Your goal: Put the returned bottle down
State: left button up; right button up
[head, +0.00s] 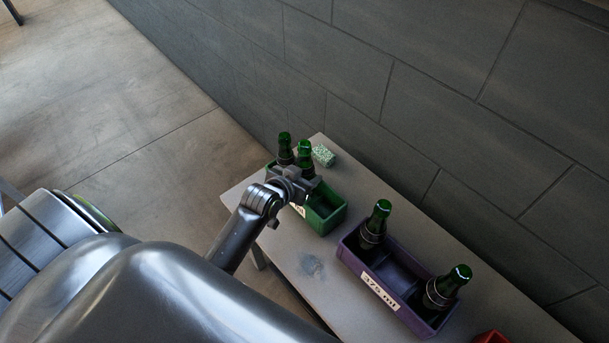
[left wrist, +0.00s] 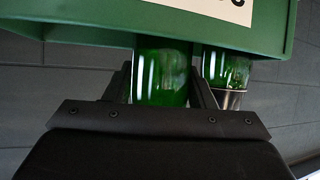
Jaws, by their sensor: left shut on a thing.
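My left gripper (head: 304,180) is over the near side of the green crate (head: 329,218), shut on a dark green bottle (head: 305,151). In the left wrist view, the held bottle (left wrist: 160,76) stands between the two fingers, and the crate wall (left wrist: 90,22) hides its lower part. I cannot tell whether its base touches the crate floor. A second green bottle (head: 285,146) stands beside it at the crate's far left end, and shows right of the fingers in the left wrist view (left wrist: 225,72). The crate's right end looks empty. My right gripper is not in view.
A purple crate (head: 402,304) labelled 375 ml holds two green bottles (head: 374,222), (head: 440,290), with a gap between them. A red crate (head: 490,338) shows at the bottom edge. A speckled green block (head: 323,155) lies behind the green crate. The grey wall runs close behind the table.

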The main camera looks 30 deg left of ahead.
pick_arm(q)
jog(key=shift+f, duration=0.55)
jog(key=o, duration=0.8)
jog(key=shift+o, duration=0.2)
